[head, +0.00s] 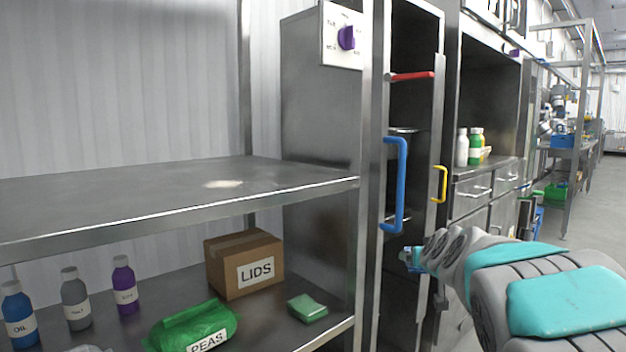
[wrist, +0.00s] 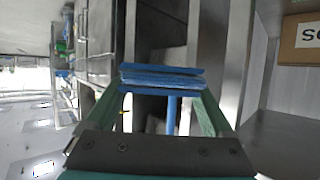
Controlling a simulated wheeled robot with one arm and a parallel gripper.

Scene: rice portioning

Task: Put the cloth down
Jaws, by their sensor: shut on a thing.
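My gripper (wrist: 162,80) is shut on a folded blue cloth (wrist: 162,76), whose layered edge spans between the two green fingers in the wrist view. In the head view my gripper (head: 412,259) is at the end of my arm, right of the shelf rack and in front of the steel cabinets, with a bit of blue at its tip. The cloth is held in the air. A folded green cloth or pad (head: 307,308) lies on the lower shelf, right of the green PEAS bag (head: 195,328).
The upper steel shelf (head: 110,205) is bare except for a pale patch (head: 222,184). On the lower shelf stand a LIDS box (head: 243,264) and several bottles (head: 125,285). A blue door handle (head: 402,185) and yellow handle (head: 440,184) stick out near my gripper.

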